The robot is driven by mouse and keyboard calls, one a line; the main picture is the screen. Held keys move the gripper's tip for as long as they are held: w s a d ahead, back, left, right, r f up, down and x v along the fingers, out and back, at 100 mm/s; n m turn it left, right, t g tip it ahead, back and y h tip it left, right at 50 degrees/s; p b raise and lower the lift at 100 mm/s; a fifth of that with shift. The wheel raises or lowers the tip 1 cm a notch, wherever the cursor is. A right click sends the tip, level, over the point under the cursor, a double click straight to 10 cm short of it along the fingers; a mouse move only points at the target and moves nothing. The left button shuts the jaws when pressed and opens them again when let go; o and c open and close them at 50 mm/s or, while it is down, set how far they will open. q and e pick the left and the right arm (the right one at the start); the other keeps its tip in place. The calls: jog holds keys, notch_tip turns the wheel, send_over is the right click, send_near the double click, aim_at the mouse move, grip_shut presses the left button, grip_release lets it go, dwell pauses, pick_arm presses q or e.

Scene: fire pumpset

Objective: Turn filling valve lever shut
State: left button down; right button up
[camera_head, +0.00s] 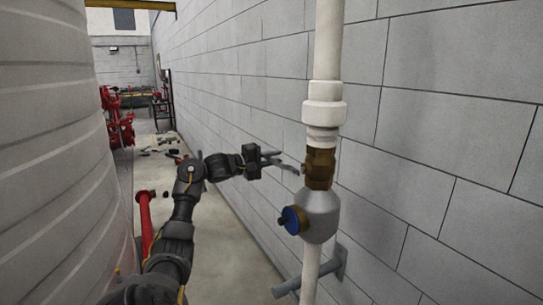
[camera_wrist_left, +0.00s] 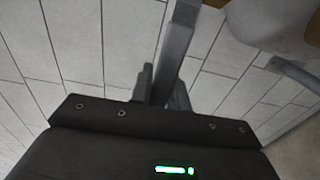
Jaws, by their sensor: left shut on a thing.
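The filling valve is a brass body (camera_head: 320,168) on a white vertical pipe beside the block wall. Its grey lever (camera_head: 288,167) sticks out to the left of the brass body. My left gripper (camera_head: 272,158) reaches in from the left and is shut on the lever's outer part. In the left wrist view the lever (camera_wrist_left: 177,50) runs down from the top between the fingers (camera_wrist_left: 162,92). The lever's joint with the valve is not clear there. My right gripper is in neither view.
Below the valve is a grey rounded fitting (camera_head: 320,215) with a blue cap (camera_head: 294,220). A wall bracket (camera_head: 335,264) holds the pipe lower down. A big ribbed tank (camera_head: 50,150) stands at left, with a red pipe (camera_head: 146,225) beside it. The floor between is mostly clear.

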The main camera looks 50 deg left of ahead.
pick_arm(q)
jog(key=shift+f, duration=0.15)
jog(key=c, duration=1.3)
grip_release()
jog(key=shift+c, duration=0.2)
jog(key=shift+s, duration=0.2)
jog(key=s+a+b, duration=0.1)
jog(key=s+b, duration=0.3)
jog(key=s, duration=0.6)
jog(key=shift+s+a, duration=0.25)
